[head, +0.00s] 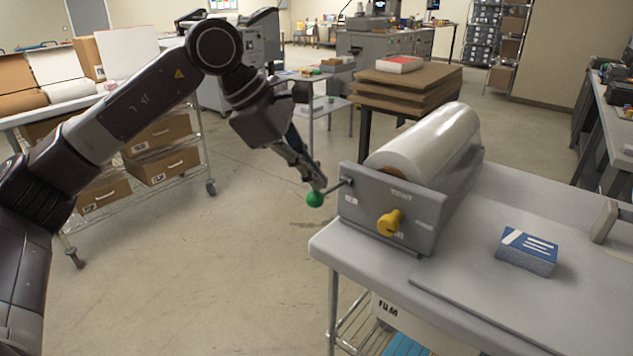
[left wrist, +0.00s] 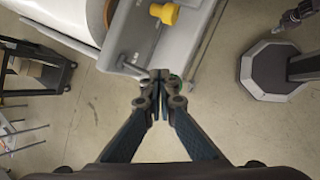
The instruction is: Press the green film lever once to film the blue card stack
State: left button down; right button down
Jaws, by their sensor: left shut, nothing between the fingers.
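The green film lever (head: 314,199) is a green ball on a thin dark rod at the left end of the grey film machine (head: 385,212). My left gripper (head: 318,184) is shut and empty, its tips just above the green ball; whether they touch it I cannot tell. In the left wrist view the shut fingertips (left wrist: 160,92) cover most of the ball, with the rod (left wrist: 134,69) beside them. The blue card stack (head: 527,251) lies on the grey table to the right of the machine. What seems to be my right gripper shows small at the wrist view's top right edge.
A yellow knob (head: 390,222) sticks out of the machine's front, under the clear film roll (head: 428,146). The grey table (head: 480,312) has a metal handle-like bracket (head: 606,220) at its right. A wheeled rack with boxes (head: 160,150) stands at left. The floor between is clear.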

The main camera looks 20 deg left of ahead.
dwell(0.6)
pick_arm(q)
jog(key=shift+w+d+r+p, duration=0.1)
jog(key=shift+w+r+p, duration=0.15)
jog(key=shift+r+p, duration=0.5)
jog(key=shift+w+r+p, duration=0.2)
jog(key=shift+r+p, duration=0.4)
jog(key=shift+r, duration=0.1)
jog(key=r+p, duration=0.1)
jog(key=w+r+p, duration=0.1)
jog(key=r+p, duration=0.2)
jog(key=r, duration=0.1)
jog(key=shift+w+d, duration=0.15)
jog(key=shift+d, duration=0.15)
jog(key=shift+f, duration=0.1)
